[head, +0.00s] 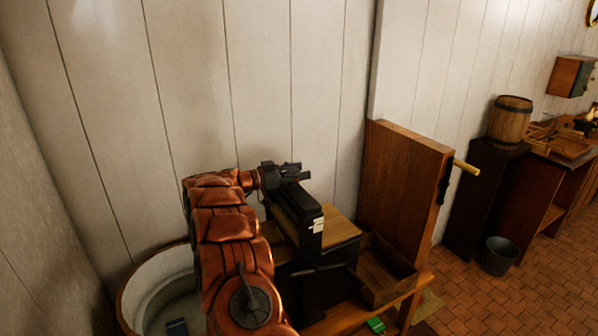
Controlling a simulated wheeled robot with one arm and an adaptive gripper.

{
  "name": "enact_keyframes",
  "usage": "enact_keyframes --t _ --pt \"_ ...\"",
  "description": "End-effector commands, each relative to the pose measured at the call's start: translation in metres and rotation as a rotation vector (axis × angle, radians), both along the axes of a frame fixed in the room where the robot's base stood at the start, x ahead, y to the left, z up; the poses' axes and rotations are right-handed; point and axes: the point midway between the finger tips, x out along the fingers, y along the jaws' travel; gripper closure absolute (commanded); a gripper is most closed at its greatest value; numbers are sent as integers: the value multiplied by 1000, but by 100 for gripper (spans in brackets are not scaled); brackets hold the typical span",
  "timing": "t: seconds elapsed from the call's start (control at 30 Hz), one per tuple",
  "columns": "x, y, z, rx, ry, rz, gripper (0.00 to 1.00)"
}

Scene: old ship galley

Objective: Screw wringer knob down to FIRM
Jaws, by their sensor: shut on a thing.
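My gripper (292,178) is at the top of the wringer, at the end of my copper-coloured arm, and is shut. The wringer knob is hidden by the gripper's dark body, at the place where the jaws are closed. I cannot see how far down the knob sits or where any pointer stands.
A round pale tub (137,290) stands at the left, partly behind my arm. A wooden tray (385,275) lies between. A bucket (500,255) stands on the open tiled floor.

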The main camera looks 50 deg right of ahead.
Motion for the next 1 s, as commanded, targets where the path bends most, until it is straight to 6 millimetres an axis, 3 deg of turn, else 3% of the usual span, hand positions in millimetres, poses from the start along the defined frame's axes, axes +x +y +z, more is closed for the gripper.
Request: enact_keyframes --t 1.0 --pt "-3 6 2 -4 -2 -269 76"
